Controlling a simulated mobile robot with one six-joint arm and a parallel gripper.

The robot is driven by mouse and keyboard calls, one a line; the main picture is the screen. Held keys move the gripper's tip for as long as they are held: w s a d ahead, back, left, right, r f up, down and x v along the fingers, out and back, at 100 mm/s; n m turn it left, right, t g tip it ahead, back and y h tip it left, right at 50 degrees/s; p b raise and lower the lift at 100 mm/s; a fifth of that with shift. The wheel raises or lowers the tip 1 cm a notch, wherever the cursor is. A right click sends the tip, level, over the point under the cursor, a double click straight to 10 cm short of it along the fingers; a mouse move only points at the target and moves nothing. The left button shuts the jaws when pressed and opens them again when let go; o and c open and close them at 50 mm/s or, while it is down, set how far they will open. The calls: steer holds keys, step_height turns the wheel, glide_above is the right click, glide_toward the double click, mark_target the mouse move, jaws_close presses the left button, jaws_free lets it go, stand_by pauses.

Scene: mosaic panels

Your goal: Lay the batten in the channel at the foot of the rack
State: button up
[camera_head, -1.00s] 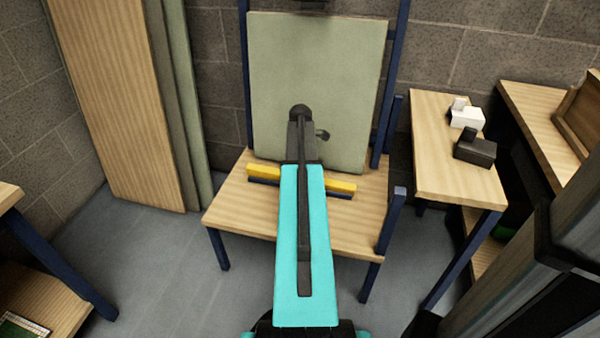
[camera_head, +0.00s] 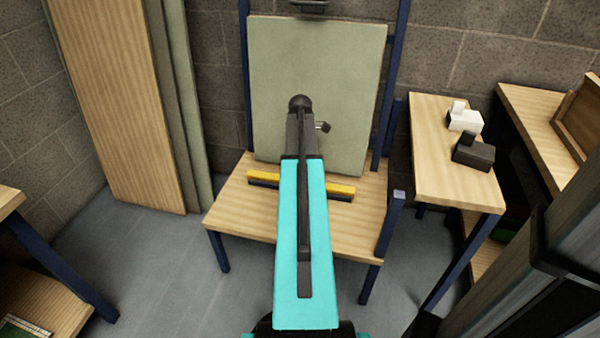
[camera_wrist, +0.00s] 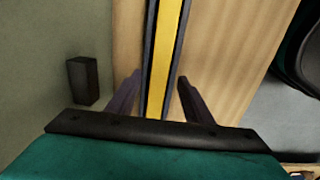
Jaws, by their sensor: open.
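The batten is a long yellow bar (camera_head: 262,179) lying along the dark blue channel (camera_head: 262,186) at the foot of the rack's green panel (camera_head: 345,60). In the wrist view the batten (camera_wrist: 163,50) runs between the channel's two dark walls (camera_wrist: 148,60). My gripper (camera_wrist: 158,76) is open, with one finger on each side of the batten and channel and a gap on both sides. In the head view my turquoise arm hides the batten's middle and the gripper. How deep the batten sits is hard to tell.
The rack has a wooden shelf (camera_head: 260,220) and blue posts. A dark block (camera_wrist: 82,80) stands out beside the panel. At right, a wooden bench (camera_head: 440,180) holds a white block (camera_head: 464,121) and a black block (camera_head: 472,155). Tall boards (camera_head: 110,100) lean at left. Grey floor is clear.

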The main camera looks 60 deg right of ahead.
step_height(320, 180, up, 8)
steer(key=p, duration=0.2)
steer(key=shift+r, duration=0.15)
stand_by(0.7)
